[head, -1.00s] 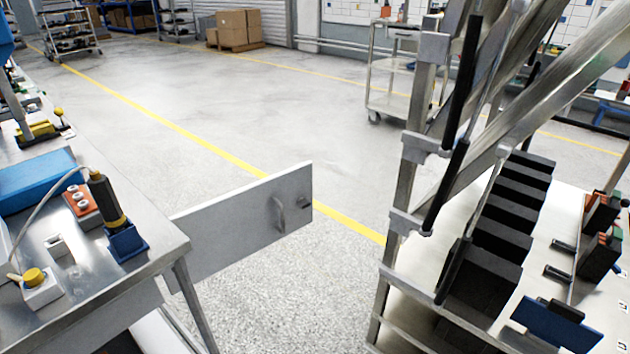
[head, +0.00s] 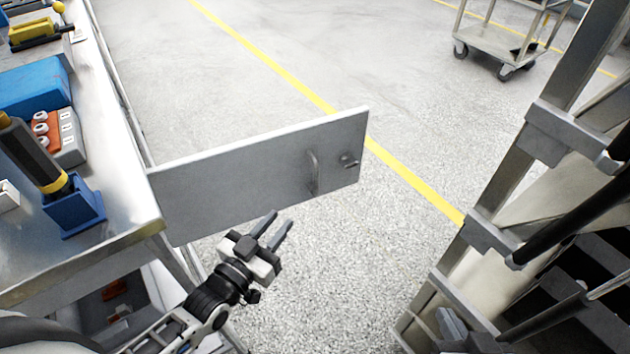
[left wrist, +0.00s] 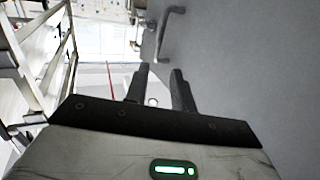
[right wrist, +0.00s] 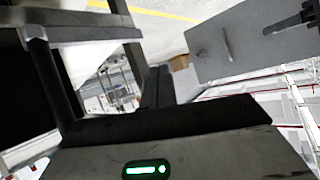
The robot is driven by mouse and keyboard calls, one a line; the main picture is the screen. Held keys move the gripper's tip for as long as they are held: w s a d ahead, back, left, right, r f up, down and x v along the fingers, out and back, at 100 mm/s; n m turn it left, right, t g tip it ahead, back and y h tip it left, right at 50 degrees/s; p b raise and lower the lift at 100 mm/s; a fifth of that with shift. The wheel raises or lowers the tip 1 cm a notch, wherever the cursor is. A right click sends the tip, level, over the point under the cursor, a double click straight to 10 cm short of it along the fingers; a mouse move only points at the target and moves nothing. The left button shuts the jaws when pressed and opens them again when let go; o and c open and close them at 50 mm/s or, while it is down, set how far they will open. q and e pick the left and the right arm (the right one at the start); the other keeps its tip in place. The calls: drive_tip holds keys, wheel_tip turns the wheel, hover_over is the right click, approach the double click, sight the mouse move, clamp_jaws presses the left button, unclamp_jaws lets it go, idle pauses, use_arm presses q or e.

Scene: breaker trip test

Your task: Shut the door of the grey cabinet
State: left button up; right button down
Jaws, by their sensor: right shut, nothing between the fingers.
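The grey cabinet door (head: 240,180) stands open, jutting out from under the corner of the metal bench. It has a bar handle (head: 313,172) and a small latch knob (head: 348,160) near its free end. My left gripper (head: 281,222) is open and empty, in front of the door and below the handle, apart from it. In the left wrist view the door (left wrist: 250,70) fills the right side and the handle (left wrist: 168,30) is beyond the fingertips. My right gripper (right wrist: 157,85) is shut and empty; the door (right wrist: 255,45) shows beyond it. The cabinet's inside (head: 115,305) is partly visible.
The bench top (head: 120,200) holds a blue box (head: 35,85), a blue holder (head: 75,210) with a black tool and a control box. A metal frame (head: 480,240) stands at the right. Speckled floor is clear between; a cart (head: 495,35) is farther back.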

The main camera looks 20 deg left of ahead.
sight(314, 179)
use_arm(q)
drive_tip(key=b+x, duration=0.1)
drive_tip(key=x, duration=1.4)
drive_tip(key=shift+r+b, duration=0.1)
drive_tip(key=shift+b, duration=0.3)
drive_tip(key=shift+c, duration=0.4)
clamp_jaws()
